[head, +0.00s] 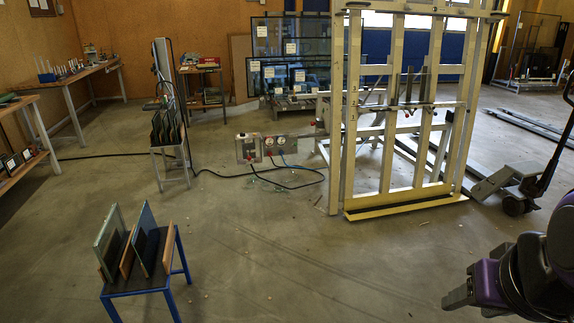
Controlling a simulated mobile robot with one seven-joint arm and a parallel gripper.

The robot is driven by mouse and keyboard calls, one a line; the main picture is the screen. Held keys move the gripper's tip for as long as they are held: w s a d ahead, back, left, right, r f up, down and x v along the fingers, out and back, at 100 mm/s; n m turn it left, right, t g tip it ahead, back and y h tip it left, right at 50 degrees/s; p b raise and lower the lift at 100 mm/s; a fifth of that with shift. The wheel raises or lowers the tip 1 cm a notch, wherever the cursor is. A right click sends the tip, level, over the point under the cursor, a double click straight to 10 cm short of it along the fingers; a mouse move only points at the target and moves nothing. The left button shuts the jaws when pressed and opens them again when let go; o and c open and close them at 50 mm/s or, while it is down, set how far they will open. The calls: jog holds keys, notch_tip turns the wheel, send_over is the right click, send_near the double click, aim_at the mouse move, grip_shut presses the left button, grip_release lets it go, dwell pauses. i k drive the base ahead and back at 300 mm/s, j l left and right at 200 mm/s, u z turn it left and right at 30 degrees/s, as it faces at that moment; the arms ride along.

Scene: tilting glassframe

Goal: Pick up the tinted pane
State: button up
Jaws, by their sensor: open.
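Two panes stand upright, leaning slightly, in a small blue-legged rack (138,284) at the front left. The left one is a grey-green pane (109,243); the other is a darker blue-grey pane (146,238). Brown dividers stand beside them. I cannot tell for certain which is the tinted pane. My gripper (456,297) is at the lower right, at the end of my purple and black arm. It is open, holds nothing that I can see, and is far to the right of the rack.
A cream tilting frame (408,110) stands at the centre right, with a pallet jack (515,185) beside it. A second rack (168,140) stands behind the blue one. Hoses and control boxes (262,148) lie mid-floor. Workbenches line the left. The front floor is clear.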

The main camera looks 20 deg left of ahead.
aim_at(145, 239)
jog(key=u, duration=1.85)
